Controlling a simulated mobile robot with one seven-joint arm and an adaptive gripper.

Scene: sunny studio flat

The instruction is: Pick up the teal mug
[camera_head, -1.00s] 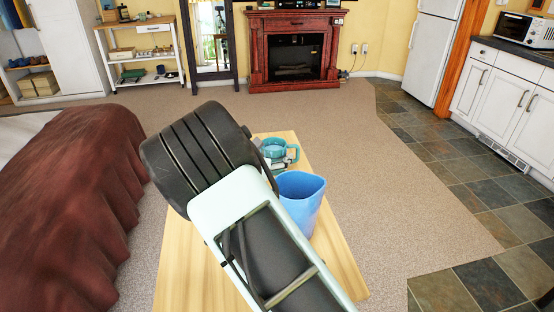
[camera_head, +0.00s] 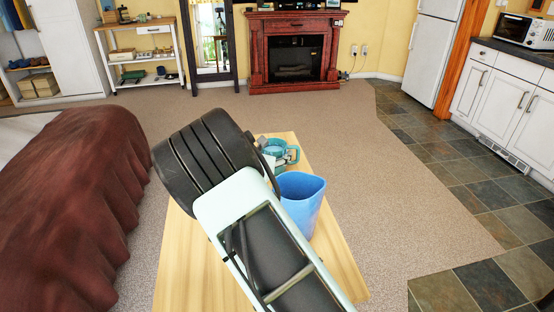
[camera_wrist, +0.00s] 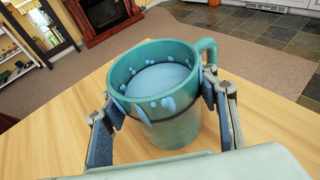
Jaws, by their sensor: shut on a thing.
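The teal mug (camera_wrist: 165,133) is upright in the wrist view, with its handle at the right and light blue drop shapes inside. My gripper (camera_wrist: 165,112) is shut on the mug, with one finger on its left side and one on its right near the handle. In the head view the mug (camera_head: 276,147) shows at the far end of the wooden table (camera_head: 190,275), partly hidden by my arm. I cannot tell whether its base touches the table.
A blue bin-like container (camera_head: 302,197) stands on the table, nearer than the mug and beside my arm. A bed with a brown cover (camera_head: 75,205) is at the left. Carpet (camera_head: 370,200) lies clear to the right of the table.

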